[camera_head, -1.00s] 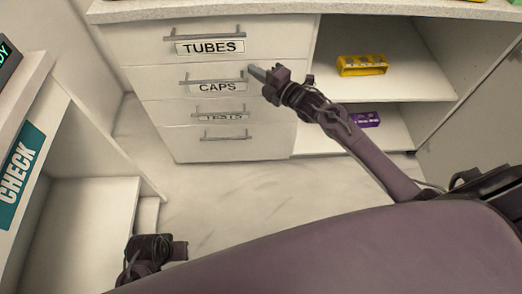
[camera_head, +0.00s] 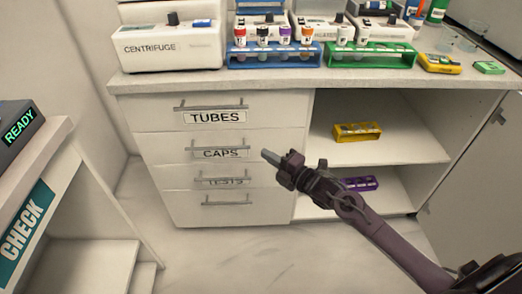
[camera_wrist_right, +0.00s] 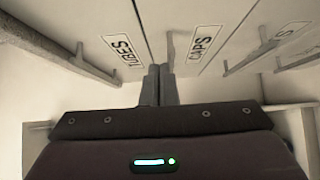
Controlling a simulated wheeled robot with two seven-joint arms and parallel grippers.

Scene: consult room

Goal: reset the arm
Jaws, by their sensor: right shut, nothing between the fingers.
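My right gripper (camera_head: 268,156) is in front of the drawer cabinet, just right of the CAPS drawer label. Its fingers are together and empty. In the right wrist view the closed fingertips (camera_wrist_right: 158,72) point at the drawer fronts, between the TUBES label (camera_wrist_right: 124,49) and the CAPS label (camera_wrist_right: 204,42). The right arm (camera_head: 375,222) reaches in from the lower right. My left gripper is out of the head view.
The drawer cabinet (camera_head: 215,180) has shut drawers. Open shelves at right hold a yellow rack (camera_head: 357,132) and a purple rack (camera_head: 359,184). The counter (camera_head: 280,78) carries a centrifuge (camera_head: 170,48), a blue rack (camera_head: 272,55) and a green rack (camera_head: 372,55). A CHECK desk (camera_head: 60,165) stands left.

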